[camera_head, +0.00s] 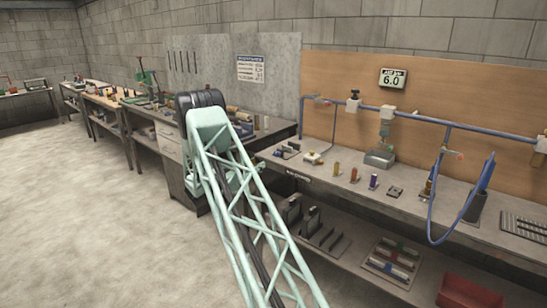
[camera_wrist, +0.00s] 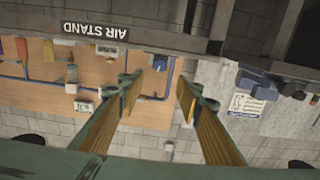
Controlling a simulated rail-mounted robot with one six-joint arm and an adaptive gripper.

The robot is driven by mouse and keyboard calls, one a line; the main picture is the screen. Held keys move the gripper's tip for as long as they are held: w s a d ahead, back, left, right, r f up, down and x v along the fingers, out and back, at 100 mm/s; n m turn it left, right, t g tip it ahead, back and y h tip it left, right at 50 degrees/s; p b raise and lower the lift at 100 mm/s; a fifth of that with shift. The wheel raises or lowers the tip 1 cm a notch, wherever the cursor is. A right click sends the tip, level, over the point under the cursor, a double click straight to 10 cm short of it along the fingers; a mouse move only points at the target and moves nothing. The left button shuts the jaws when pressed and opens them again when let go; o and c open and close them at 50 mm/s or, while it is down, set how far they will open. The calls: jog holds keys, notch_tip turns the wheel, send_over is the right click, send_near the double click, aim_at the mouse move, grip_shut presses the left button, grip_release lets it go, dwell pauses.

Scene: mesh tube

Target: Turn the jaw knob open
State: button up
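I cannot pick out the jaw knob for certain in either view. A small green and grey bench device (camera_head: 380,157) stands on the bench at the right, but its details are too small to tell. In the wrist view my gripper (camera_wrist: 157,90) shows two long green fingers with tan pads, spread well apart with nothing held between them. The view between them is upside down and shows the bench edge and wall beyond. In the head view my lattice arm reaches over the left end of this bench and hides what lies behind it.
The bench (camera_head: 350,190) carries several small coloured parts and a blue hose (camera_head: 434,210). A blue pipe (camera_head: 450,125) runs along the wooden backboard. An AIR STAND label (camera_wrist: 95,32) marks the bench edge. A red bin (camera_head: 468,293) sits below. The floor (camera_head: 90,215) at left is clear.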

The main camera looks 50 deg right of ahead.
aim_at(276, 154)
jog(key=shift+d, duration=0.2)
jog(key=shift+s+d+b, duration=0.15)
jog(key=shift+d+b, duration=0.25)
jog(key=shift+d, duration=1.85)
jog(key=shift+s+d+b, duration=0.2)
jog(key=shift+d+b, duration=0.15)
jog(key=shift+d, duration=1.85)
jog(key=shift+s+d+b, duration=0.15)
jog(key=shift+d+b, duration=0.25)
jog(key=shift+d, duration=1.85)
jog(key=c, duration=0.8)
jog(key=shift+c, duration=0.2)
jog(key=shift+n, duration=3.2)
